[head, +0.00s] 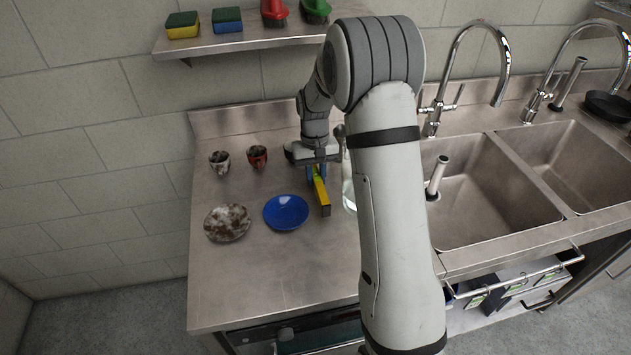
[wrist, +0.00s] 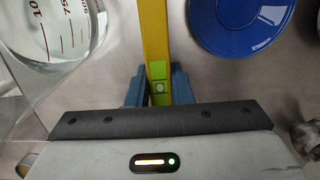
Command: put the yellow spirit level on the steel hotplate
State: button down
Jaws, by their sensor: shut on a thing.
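The yellow spirit level (head: 320,188) is at the middle of the steel counter, just right of the blue plate. It also shows in the wrist view (wrist: 155,35), running up from between the fingers, with its green vial near them. My gripper (head: 316,170) points down and is shut on the spirit level; its blue fingers (wrist: 158,88) press both sides in the wrist view. I cannot tell whether the level touches the counter. I cannot make out a steel hotplate in either view; my arm hides part of the counter.
The blue plate (head: 286,212) and a stained plate (head: 227,222) lie left of the level. Two cups, one stained white (head: 219,162) and one red (head: 257,157), stand behind them. A glass measuring jug (wrist: 62,25) is close on the left in the wrist view. Sinks (head: 490,195) lie right.

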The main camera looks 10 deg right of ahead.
aim_at(316, 183)
jog(key=shift+f, duration=1.25)
jog(key=shift+f, duration=0.1)
jog(key=shift+f, duration=0.15)
jog(key=c, duration=1.3)
grip_release()
